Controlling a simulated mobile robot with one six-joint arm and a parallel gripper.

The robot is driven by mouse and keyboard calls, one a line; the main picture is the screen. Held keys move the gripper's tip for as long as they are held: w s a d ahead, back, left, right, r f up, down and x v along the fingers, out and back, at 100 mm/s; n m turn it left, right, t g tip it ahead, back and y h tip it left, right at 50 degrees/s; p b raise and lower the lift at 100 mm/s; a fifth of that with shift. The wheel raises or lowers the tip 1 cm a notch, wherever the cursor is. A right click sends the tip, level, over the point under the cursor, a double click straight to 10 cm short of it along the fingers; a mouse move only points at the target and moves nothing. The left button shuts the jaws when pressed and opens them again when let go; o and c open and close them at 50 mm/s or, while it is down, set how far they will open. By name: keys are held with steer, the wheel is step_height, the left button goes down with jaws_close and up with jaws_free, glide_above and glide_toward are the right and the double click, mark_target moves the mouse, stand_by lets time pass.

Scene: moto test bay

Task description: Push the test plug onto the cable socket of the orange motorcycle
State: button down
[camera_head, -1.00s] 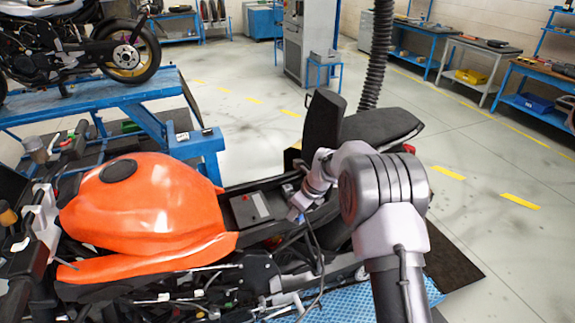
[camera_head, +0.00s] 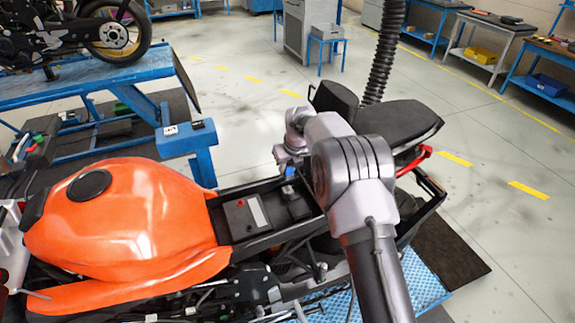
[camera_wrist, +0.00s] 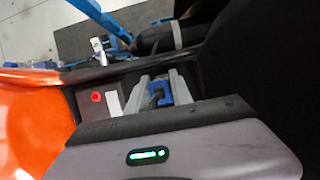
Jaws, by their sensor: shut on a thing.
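The orange motorcycle (camera_head: 125,215) stands across the head view, with its seat area open behind the tank. My gripper (camera_head: 287,170) is over the far side of the open bay. In the wrist view my gripper (camera_wrist: 159,95) has its grey jaws shut on a small blue and dark piece, which I take to be the test plug (camera_wrist: 157,93). A bit of blue shows at the jaws in the head view. The plug's far end is hidden. I cannot make out the cable socket in either view.
A black battery (camera_head: 245,218) with a red cap lies in the bay left of my gripper. The black tail seat (camera_head: 400,130) rises to the right. A blue lift bench (camera_head: 80,85) with another motorcycle stands behind.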

steer(key=shift+f+b, duration=1.35)
steer(key=shift+f, duration=1.5)
steer(key=shift+w, duration=0.2)
steer(key=shift+w+a+b, duration=0.15)
steer(key=shift+b, duration=0.15)
steer(key=shift+b, duration=0.5)
steer(key=shift+f+b, duration=0.5)
steer(key=shift+f, duration=0.1)
steer(key=c, duration=1.1)
jaws_free()
steer(key=shift+o, duration=0.2)
